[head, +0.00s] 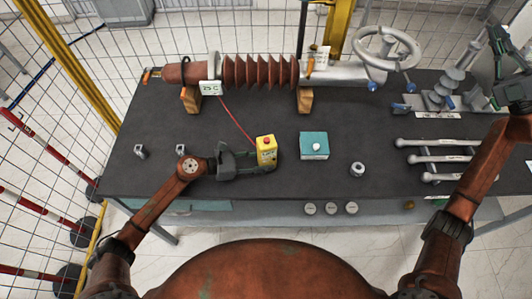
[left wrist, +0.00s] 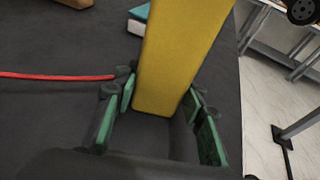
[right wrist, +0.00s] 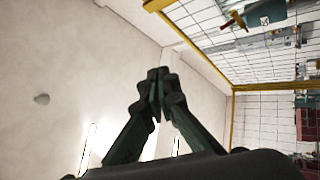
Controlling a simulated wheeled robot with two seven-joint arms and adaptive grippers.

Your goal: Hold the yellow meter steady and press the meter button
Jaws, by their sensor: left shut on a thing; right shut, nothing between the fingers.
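The yellow meter (head: 265,151) stands upright on the dark table, with a red button (head: 266,141) on its top. My left gripper (head: 258,161) is shut on the meter from the left side. In the left wrist view the yellow body (left wrist: 180,60) sits between the green finger pads, and its button is out of that view. My right gripper (head: 500,38) is raised at the far right, well away from the meter. The right wrist view shows its fingertips (right wrist: 158,88) closed together with nothing between them.
A red lead (head: 236,118) runs from near the meter toward the brown ribbed bushing (head: 262,72) on wooden blocks (head: 305,98). A teal box (head: 314,146) stands right of the meter. A small metal part (head: 357,169) and several metal rods (head: 440,159) lie farther right.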

